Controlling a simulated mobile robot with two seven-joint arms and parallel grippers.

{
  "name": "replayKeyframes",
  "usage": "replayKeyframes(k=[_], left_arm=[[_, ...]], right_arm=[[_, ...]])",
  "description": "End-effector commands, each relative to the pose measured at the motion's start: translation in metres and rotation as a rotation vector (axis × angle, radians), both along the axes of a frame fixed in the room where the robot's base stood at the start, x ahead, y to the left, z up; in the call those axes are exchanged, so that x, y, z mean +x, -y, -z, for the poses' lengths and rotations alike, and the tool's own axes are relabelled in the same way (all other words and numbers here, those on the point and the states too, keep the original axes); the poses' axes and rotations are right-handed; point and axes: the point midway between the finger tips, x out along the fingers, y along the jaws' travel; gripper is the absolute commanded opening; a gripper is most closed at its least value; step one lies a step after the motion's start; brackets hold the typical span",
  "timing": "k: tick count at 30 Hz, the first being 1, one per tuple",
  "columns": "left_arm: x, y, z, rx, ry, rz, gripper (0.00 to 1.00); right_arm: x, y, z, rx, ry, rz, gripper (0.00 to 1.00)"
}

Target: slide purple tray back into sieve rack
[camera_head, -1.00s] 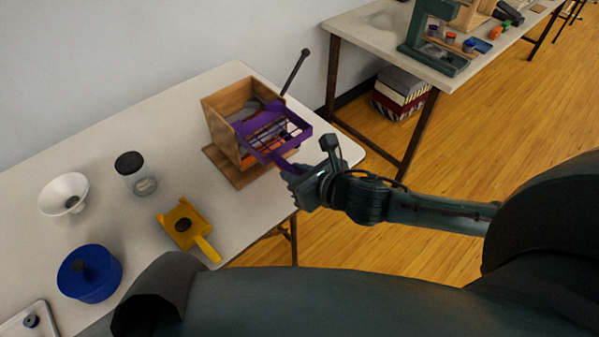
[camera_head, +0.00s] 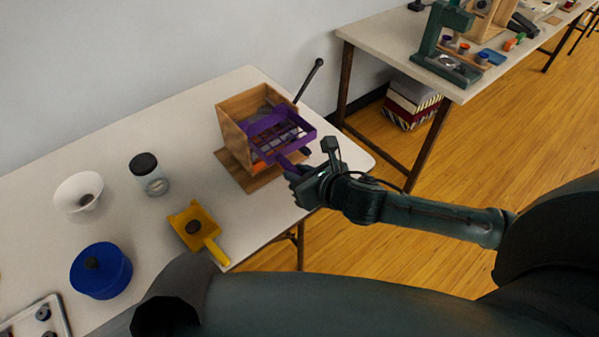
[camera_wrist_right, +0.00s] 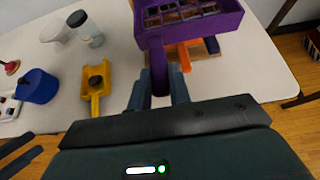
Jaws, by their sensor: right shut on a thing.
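The purple tray (camera_head: 291,148) has a gridded bottom and a handle toward me. It sits at the open front of the wooden sieve rack (camera_head: 233,124), partly inside it and partly sticking out. My right gripper (camera_head: 297,174) is shut on the tray's handle. In the right wrist view the tray (camera_wrist_right: 190,30) fills the top, and its purple handle runs down between the fingers of my right gripper (camera_wrist_right: 158,92). An orange part (camera_head: 262,166) shows lower in the rack, under the tray. The inside of the rack is partly hidden by the tray.
A second table (camera_head: 385,40) stands at the back right.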

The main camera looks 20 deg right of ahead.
Motion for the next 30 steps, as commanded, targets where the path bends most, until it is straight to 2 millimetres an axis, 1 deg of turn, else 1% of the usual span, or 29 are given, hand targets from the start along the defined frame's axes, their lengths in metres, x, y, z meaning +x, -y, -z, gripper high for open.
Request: replayKeyframes(k=[2,18,30], left_arm=[[0.000,0.000,-0.003,0.000,0.000,0.000,0.36],[0.000,0.000,-0.013,0.000,0.000,0.000,0.36],[0.000,0.000,-0.013,0.000,0.000,0.000,0.36]], right_arm=[[0.005,-0.001,-0.002,0.000,0.003,0.002,0.00],[0.028,-0.008,-0.002,0.000,0.003,0.003,0.00],[0.031,-0.009,-0.001,-0.002,0.003,0.003,0.00]])
